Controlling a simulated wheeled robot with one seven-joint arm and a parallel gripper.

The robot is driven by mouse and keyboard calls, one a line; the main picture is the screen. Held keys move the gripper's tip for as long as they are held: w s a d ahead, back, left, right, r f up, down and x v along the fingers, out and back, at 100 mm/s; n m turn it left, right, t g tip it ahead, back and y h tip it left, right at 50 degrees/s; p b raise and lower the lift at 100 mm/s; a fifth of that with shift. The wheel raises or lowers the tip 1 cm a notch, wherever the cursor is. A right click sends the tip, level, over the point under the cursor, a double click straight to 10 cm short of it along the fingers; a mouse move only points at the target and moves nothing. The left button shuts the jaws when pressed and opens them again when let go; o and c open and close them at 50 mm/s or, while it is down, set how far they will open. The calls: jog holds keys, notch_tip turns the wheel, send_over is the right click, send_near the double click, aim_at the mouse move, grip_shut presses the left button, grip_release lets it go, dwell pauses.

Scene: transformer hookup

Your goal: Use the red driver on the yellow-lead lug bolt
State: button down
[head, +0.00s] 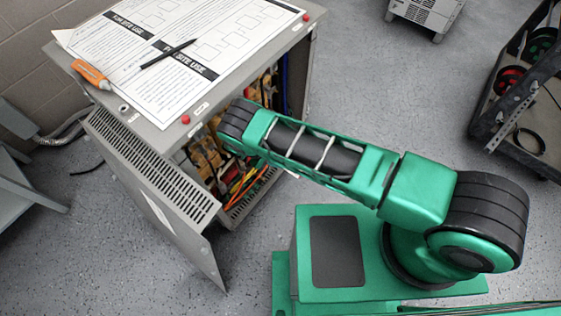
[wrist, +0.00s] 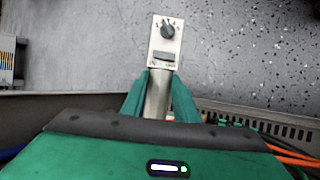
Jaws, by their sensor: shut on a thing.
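In the wrist view my gripper (wrist: 160,80) has its two green fingers closed on the grey body of a pale device (wrist: 164,42) with a black knob on its face. I see no red driver that I can be sure of. In the head view, the end of my arm reaches to the open cabinet (head: 150,175), and my gripper is hidden there. Yellow, orange, red and green leads (head: 248,182) lie low in the cabinet opening. The yellow-lead lug bolt cannot be made out.
An orange-handled tool (head: 91,74) lies on the cabinet top beside printed sheets (head: 180,50) and a black pen (head: 168,54). The vented cabinet door (head: 165,205) hangs open. A dark cart (head: 515,90) with cable reels stands right. Bare floor lies between.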

jog(key=shift+d, duration=0.1)
dwell(0.5)
jog(key=shift+s+d, duration=0.7)
jog(key=shift+d, duration=0.15)
jog(key=shift+s+d, duration=0.65)
jog(key=shift+d, duration=0.2)
